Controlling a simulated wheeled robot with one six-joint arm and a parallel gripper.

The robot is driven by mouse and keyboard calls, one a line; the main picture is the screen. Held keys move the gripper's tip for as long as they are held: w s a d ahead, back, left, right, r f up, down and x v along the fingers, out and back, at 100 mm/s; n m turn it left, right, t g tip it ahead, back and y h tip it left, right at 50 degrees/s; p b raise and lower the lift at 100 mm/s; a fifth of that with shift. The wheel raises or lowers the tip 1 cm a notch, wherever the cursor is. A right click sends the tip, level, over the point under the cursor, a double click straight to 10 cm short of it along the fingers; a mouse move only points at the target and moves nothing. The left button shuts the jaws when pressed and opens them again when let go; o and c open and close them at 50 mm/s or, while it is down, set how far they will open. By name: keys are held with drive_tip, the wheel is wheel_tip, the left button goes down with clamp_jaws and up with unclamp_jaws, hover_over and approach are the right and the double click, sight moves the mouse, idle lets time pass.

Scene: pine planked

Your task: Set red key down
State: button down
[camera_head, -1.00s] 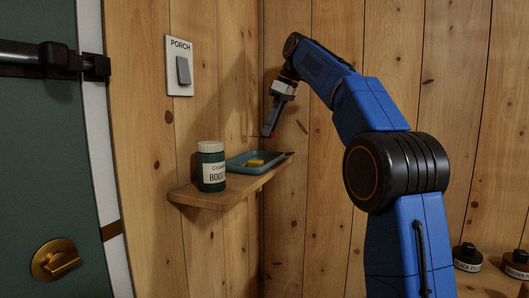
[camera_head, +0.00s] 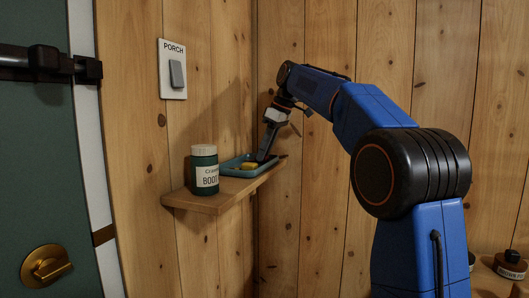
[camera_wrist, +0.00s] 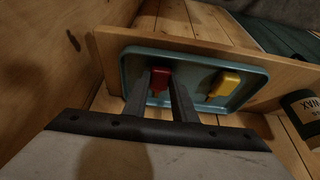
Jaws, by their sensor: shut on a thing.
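My gripper (camera_head: 263,156) reaches down to the teal tray (camera_head: 229,171) on the corner shelf. In the wrist view its two fingers (camera_wrist: 166,88) are shut on the red key (camera_wrist: 159,78), whose red head shows between the fingertips. The red key is over the left part of the tray (camera_wrist: 247,98); I cannot tell whether it touches the tray floor. A yellow key (camera_wrist: 226,83) lies in the right part of the tray, apart from the fingers. It also shows in the head view (camera_head: 248,166). The red key cannot be made out in the head view.
A dark green labelled jar (camera_head: 205,172) stands on the wooden shelf (camera_head: 213,200) left of the tray. A light switch marked PORCH (camera_head: 173,70) is on the wall above. A green door (camera_head: 35,160) is at the left. Labelled pots (camera_head: 511,264) stand low at the right.

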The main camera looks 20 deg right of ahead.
drive_tip(key=c, duration=1.5)
unclamp_jaws()
drive_tip(key=shift+o, duration=0.2)
drive_tip(key=v, duration=1.2)
drive_tip(key=shift+a+r, duration=0.1)
